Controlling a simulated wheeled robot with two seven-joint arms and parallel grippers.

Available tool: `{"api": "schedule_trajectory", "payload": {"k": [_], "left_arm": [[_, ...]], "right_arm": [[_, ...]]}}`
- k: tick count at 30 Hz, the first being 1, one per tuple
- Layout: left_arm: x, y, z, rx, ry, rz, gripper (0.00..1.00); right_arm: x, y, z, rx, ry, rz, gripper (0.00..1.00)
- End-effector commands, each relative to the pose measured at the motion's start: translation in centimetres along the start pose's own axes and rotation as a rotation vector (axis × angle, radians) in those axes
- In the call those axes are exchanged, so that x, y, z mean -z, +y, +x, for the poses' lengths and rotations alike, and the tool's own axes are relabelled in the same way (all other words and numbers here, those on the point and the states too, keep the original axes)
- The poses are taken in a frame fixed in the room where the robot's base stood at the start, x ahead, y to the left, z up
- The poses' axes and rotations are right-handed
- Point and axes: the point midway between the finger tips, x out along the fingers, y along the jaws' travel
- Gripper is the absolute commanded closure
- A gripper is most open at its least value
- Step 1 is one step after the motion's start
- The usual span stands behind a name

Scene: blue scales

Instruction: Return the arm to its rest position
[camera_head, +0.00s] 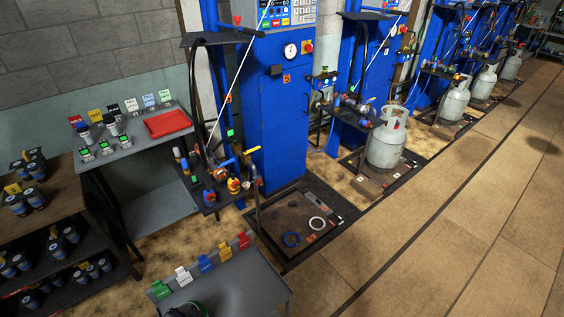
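Neither of my grippers shows in the head view, and no arm of mine can be made out. A blue scale column (275,110) stands in the middle, with a round gauge and a panel at its top. Its low weighing platform (268,221) lies on the floor at its foot.
A grey table (235,285) with several coloured cards is at the bottom. A side table (150,150) bears a red tray (168,123). Shelves (60,225) stand at left. A grey cylinder (385,147) stands on another scale. The tiled floor (450,230) at right is clear.

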Motion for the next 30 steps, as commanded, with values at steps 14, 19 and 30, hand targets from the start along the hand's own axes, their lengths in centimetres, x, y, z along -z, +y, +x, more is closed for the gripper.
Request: {"api": "schedule_trajectory", "payload": {"k": [14,19,30], "left_arm": [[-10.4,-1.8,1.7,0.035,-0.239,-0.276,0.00],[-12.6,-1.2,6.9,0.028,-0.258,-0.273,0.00],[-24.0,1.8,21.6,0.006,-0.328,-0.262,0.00]], "right_arm": [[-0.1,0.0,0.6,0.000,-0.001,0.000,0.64],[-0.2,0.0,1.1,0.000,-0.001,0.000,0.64],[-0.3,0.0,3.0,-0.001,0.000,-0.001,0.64]]}}
